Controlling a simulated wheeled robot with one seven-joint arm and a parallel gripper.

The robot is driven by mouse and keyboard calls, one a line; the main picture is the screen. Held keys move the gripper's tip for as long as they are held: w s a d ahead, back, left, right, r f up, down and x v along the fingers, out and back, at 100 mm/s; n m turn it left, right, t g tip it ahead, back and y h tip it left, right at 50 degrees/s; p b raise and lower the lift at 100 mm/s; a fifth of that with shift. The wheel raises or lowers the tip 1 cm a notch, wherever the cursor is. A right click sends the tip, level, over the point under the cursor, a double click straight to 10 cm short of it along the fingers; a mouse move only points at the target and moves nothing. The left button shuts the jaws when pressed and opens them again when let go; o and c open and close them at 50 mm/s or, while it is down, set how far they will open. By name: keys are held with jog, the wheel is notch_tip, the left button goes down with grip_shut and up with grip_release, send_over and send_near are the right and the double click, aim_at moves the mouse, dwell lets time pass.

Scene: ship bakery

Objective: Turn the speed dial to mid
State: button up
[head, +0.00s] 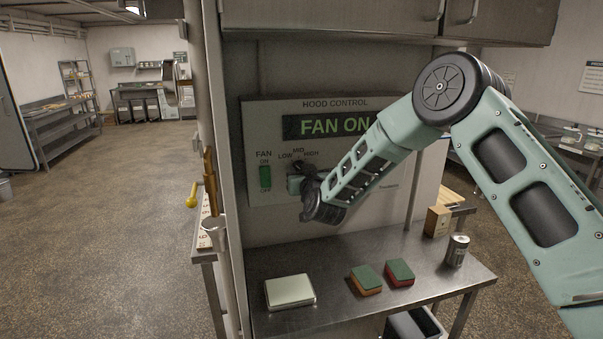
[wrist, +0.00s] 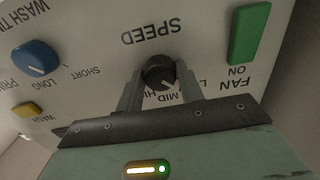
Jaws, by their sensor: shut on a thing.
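The black speed dial (wrist: 159,70) sits on the white hood control panel (wrist: 95,65), under the word SPEED, which appears upside down in the wrist view. My gripper (wrist: 160,78) has one finger on each side of the dial and is shut on it. A light mark shows on the dial's face near the MID and HIGH labels, but the exact setting is hard to tell.
A green fan switch (head: 265,178) is left of the dial. The display (head: 325,125) reads FAN ON. A blue wash timer dial (wrist: 38,57) and yellow button (wrist: 27,110) are beside it. Below, a steel table (head: 330,285) holds two sponges (head: 366,280), a can (head: 457,251) and a pale box (head: 290,291).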

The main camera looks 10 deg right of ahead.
jog(key=shift+f+b, duration=0.15)
jog(key=shift+b, duration=0.2)
jog(key=m+b, duration=0.8)
jog(key=b, duration=0.5)
jog(key=shift+b, duration=0.3)
jog(key=shift+m, duration=0.4)
jog(key=o, duration=1)
jog(key=shift+r, duration=0.2)
jog(key=shift+s, duration=0.1)
